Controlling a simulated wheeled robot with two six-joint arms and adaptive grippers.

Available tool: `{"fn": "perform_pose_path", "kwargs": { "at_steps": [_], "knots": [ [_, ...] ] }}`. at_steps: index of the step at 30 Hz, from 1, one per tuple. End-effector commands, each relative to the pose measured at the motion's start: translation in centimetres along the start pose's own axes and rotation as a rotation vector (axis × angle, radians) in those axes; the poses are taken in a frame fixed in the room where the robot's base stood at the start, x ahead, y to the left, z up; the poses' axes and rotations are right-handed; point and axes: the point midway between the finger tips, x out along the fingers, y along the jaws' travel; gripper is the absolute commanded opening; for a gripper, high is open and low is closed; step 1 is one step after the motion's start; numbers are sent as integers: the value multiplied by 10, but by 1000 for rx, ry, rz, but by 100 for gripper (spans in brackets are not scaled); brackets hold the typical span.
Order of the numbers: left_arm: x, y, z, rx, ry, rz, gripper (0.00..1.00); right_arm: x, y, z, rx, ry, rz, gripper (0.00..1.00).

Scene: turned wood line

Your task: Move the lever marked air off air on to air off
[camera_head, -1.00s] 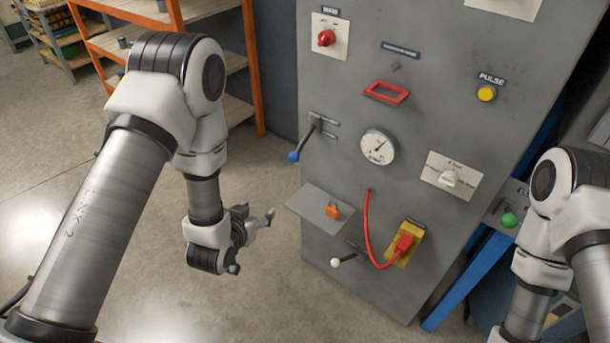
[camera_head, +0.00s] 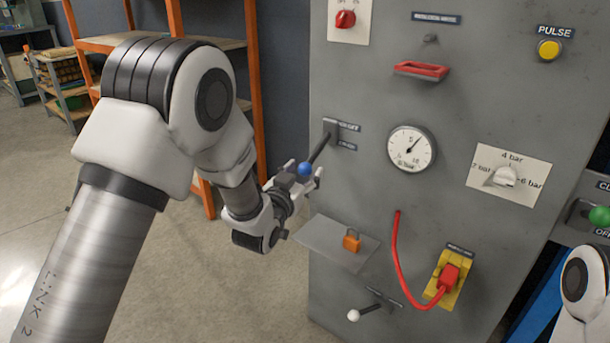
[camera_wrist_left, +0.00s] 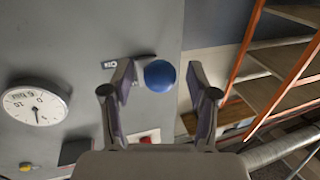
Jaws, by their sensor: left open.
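The lever with a blue ball knob (camera_head: 305,169) sticks out from the left side of the grey panel, its black shaft slanting down to the left. Two small dark labels (camera_head: 348,126) stand beside its pivot; I cannot read them clearly. My left gripper (camera_head: 306,177) is open at the blue knob, one finger on either side in the picture. In the left wrist view the blue ball (camera_wrist_left: 159,76) shows between the two spread fingers (camera_wrist_left: 158,100), with a gap on both sides. Contact is not visible. My right gripper is out of view.
The grey panel (camera_head: 460,110) also bears a red handle (camera_head: 421,70), a gauge (camera_head: 411,149), a pressure selector (camera_head: 505,177) and a white-knobbed lever (camera_head: 354,315). A small shelf (camera_head: 318,240) with an orange padlock (camera_head: 352,240) juts out below my left gripper. An orange rack (camera_head: 258,90) stands behind.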

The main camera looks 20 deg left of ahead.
Motion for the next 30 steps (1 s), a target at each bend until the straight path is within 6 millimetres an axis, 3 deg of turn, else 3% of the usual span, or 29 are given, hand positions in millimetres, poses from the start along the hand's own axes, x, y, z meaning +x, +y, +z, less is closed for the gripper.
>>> {"fn": "perform_pose_path", "kwargs": {
  "at_steps": [3, 10, 15, 23, 30],
  "knots": [
    [10, 0, 1, 0, -1, 0, 59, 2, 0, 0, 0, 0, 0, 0],
    [12, 0, 1, 0, -2, 0, 59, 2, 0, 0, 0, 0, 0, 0],
    [12, 0, 1, 0, -2, 0, 0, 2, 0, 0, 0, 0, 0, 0],
    [11, 0, -2, 1, -8, 0, 0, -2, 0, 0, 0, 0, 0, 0],
    [8, -2, -15, 17, -69, 5, 0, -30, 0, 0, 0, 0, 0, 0]
  ]
}}
